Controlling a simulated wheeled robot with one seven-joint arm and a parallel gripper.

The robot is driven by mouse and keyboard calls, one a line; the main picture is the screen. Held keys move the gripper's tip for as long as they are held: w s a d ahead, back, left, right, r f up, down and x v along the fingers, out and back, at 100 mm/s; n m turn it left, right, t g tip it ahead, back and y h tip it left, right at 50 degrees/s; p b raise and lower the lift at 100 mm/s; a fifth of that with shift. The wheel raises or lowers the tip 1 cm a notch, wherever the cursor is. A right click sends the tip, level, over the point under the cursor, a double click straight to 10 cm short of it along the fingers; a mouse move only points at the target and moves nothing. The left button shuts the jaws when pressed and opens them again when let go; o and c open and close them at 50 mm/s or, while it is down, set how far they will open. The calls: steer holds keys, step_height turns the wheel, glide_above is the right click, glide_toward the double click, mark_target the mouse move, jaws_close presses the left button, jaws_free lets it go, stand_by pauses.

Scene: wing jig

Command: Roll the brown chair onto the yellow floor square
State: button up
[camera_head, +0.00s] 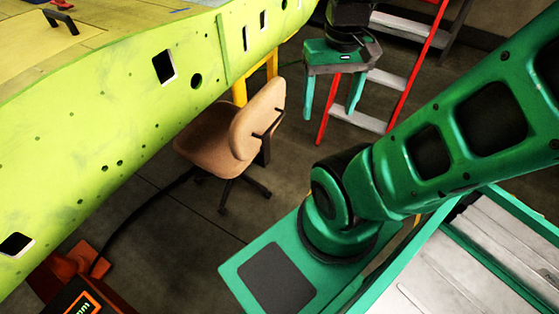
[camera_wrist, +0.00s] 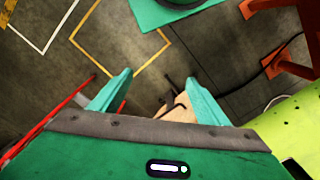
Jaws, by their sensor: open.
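The brown chair (camera_head: 213,143) stands upright on the floor in the head view, beside the green wing panel, its backrest towards the right. My gripper (camera_head: 331,112) is open and empty, pointing down to the right of the backrest and apart from it. In the wrist view, part of the chair (camera_wrist: 178,109) shows between the open fingers of my gripper (camera_wrist: 159,78); my gripper's body hides the rest. The yellow floor square (camera_wrist: 118,40) is an outline on the floor at the top of the wrist view, partly covered by my green base. I see nothing standing inside its visible part.
A red ladder (camera_head: 405,92) with grey steps stands behind my gripper. The yellow-green wing panel (camera_head: 110,130) fills the left. An orange stand (camera_head: 75,265) with a black cable is at lower left. A white-outlined floor area (camera_wrist: 38,22) lies beside the yellow square.

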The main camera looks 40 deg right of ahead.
steer(key=w+d+f+n+t+y, duration=0.1)
steer(key=w+d+f+n, duration=0.35)
steer(key=w+f, duration=0.55)
steer(key=w+d+f+n, duration=0.4)
steer(key=w+d+f, duration=0.1)
steer(key=w+f, duration=0.55)
steer(key=w+d+f+n+t+y, duration=0.1)
steer(key=w+f+t, duration=0.15)
steer(key=f, duration=0.55)
steer(key=w+f+n+t+y, duration=0.1)
steer(key=w+f, duration=0.2)
steer(key=f, duration=0.5)
steer(key=t, duration=0.4)
glide_toward(268, 163)
steer(key=shift+a+r+m, duration=0.1)
steer(key=shift+m, duration=0.15)
steer(key=shift+w, duration=0.1)
steer(key=x, duration=1)
steer(key=shift+w+a+f, duration=0.1)
steer(key=shift+w+f, duration=0.1)
steer(key=shift+f, duration=0.05)
jaws_close()
